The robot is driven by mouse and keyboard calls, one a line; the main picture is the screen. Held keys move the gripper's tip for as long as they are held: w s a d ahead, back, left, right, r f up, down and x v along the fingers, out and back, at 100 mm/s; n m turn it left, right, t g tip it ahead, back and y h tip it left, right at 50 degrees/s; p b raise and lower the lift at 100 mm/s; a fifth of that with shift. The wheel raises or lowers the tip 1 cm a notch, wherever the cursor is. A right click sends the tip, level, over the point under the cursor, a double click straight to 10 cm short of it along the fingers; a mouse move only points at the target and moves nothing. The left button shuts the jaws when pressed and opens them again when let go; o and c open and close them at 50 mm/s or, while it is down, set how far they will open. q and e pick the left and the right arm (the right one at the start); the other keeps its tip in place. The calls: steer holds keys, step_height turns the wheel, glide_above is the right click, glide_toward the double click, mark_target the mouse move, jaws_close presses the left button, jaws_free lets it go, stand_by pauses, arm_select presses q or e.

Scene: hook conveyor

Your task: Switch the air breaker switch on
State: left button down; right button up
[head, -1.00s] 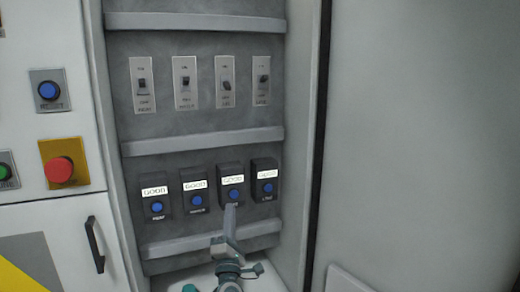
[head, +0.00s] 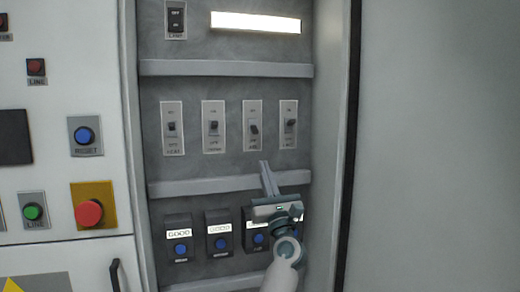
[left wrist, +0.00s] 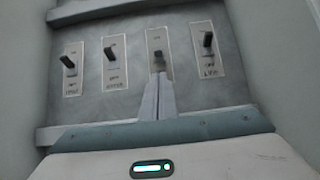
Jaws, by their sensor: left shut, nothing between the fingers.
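A row of breaker switches is on a grey panel inside the cabinet. The third from the left (head: 254,130) appears to be the air breaker switch, though its label is blurred. Its dark lever looks lower than the fourth one's. My left gripper (head: 265,165) is shut and empty, fingers pointing up, its tips just below this switch. In the left wrist view, the fingertips (left wrist: 157,78) overlap the lower part of the third switch's plate, just under its lever (left wrist: 158,58). I cannot tell whether they touch. My right gripper is not in view.
Other breaker switches (head: 213,127) stand on both sides of it. A grey rail (head: 210,186) runs below the row, above several black boxes with blue buttons (head: 180,248). A red button (head: 88,212) is at left; the cabinet's side wall (head: 331,120) is close at right.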

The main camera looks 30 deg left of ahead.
mark_target(255, 130)
arm_select(q)
steer(key=p+x, duration=0.4)
steer(key=x, duration=0.6)
steer(key=shift+d, duration=0.1)
steer(key=shift+w, duration=0.15)
